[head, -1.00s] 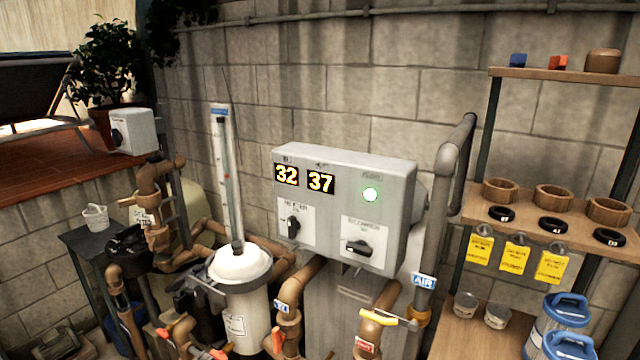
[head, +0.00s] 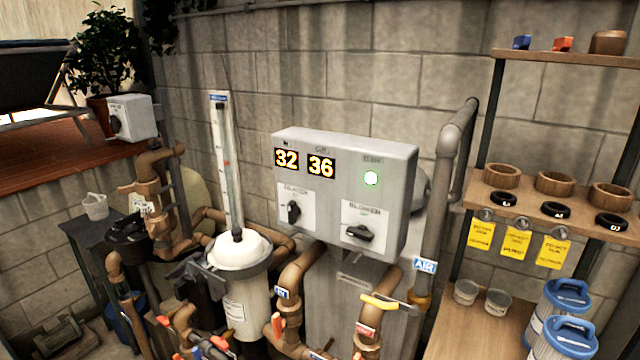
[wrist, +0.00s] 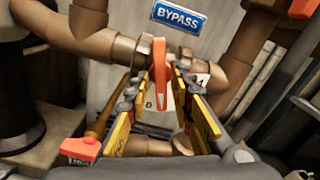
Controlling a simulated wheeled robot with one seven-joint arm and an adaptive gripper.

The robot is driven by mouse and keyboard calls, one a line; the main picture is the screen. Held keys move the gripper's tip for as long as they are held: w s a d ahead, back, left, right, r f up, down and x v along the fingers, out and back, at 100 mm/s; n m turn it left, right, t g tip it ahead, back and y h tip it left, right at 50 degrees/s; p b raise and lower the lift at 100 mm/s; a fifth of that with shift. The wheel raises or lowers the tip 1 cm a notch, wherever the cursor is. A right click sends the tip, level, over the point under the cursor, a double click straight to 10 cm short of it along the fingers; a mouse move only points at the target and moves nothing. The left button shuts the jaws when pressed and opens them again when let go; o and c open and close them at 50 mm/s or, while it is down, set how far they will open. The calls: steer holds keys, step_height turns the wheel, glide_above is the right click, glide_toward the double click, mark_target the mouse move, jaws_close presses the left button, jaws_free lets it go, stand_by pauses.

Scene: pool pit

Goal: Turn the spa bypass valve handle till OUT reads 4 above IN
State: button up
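The spa bypass valve handle (wrist: 160,78) is orange-red and stands upright below a blue BYPASS sign (wrist: 178,15) in the wrist view. My gripper (wrist: 162,76) has its yellow-sided fingers on both sides of the handle, apart, with a narrow gap visible at the right. Contact on the left is unclear. In the head view, the grey control box (head: 395,212) has two lit displays. The left display (head: 287,159) reads 32 and the right display (head: 321,165) reads 36; their small labels are blurred.
Brown pipes (wrist: 105,42) crowd around the handle. Another red handle (wrist: 80,150) is at lower left in the wrist view. A white-topped filter (head: 240,250) stands left of the box. A shelf (head: 545,208) with rings and yellow tags is at right.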

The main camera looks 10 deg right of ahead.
steer(key=shift+o, duration=1)
steer(key=v, duration=0.7)
